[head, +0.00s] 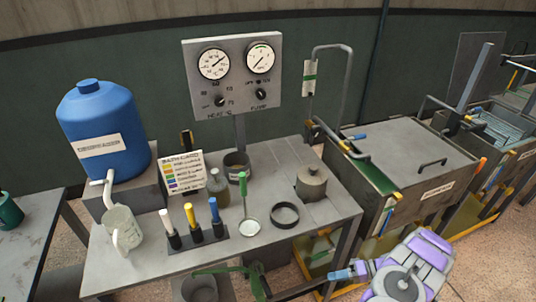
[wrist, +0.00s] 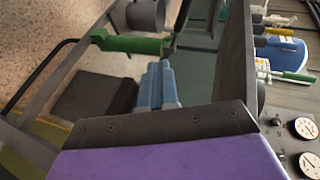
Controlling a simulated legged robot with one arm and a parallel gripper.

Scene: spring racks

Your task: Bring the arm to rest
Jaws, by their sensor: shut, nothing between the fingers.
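My gripper (head: 343,273) shows at the lower right of the head view, at the end of my purple arm. Its blue fingers point left, in front of the bench's right front corner. In the wrist view the blue fingers (wrist: 159,85) lie side by side, shut and empty. Nothing is seen touching them. A green handle (wrist: 130,43) shows just beyond the fingertips in the wrist view; I cannot tell the gap between them.
The grey bench (head: 150,268) carries a blue tank (head: 103,135), a jug (head: 121,230), colour-handled tools, a lidded pot (head: 311,183) and a black ring (head: 285,215). A gauge panel (head: 234,78) stands behind. A green-handled tool (head: 255,280) juts from the front. Metal tanks (head: 405,165) stand right.

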